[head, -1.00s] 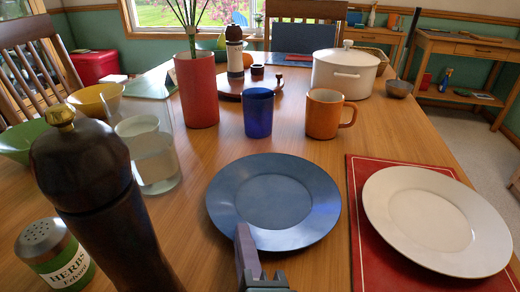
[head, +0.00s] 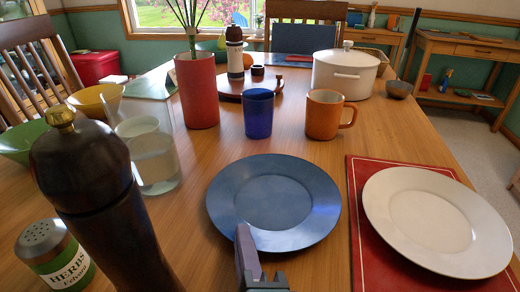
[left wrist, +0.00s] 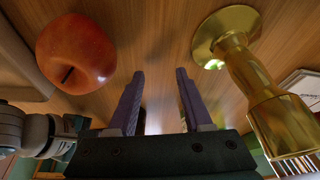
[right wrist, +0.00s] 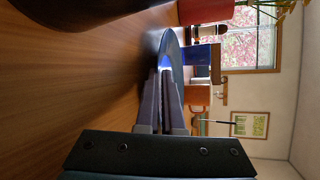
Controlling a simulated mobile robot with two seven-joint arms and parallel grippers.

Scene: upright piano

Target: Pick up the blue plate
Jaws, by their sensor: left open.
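The blue plate (head: 273,202) lies on the wooden table, in front of a blue cup and left of a white plate. My right gripper (head: 243,232) is at its near rim, with one finger lying over the edge; the other finger is hidden in the head view. In the right wrist view, the right gripper's fingers (right wrist: 161,72) are close together, with the rim of the blue plate (right wrist: 171,45) at their tips. My left gripper (left wrist: 159,72) is open and empty, between a red apple and a brass candlestick.
A dark pepper mill (head: 95,190) and a herb shaker (head: 52,255) stand at the near left. A glass jug (head: 148,160), red vase (head: 197,90), blue cup (head: 258,113) and orange mug (head: 324,114) stand behind. A white plate (head: 436,220) lies on a red placemat (head: 365,262).

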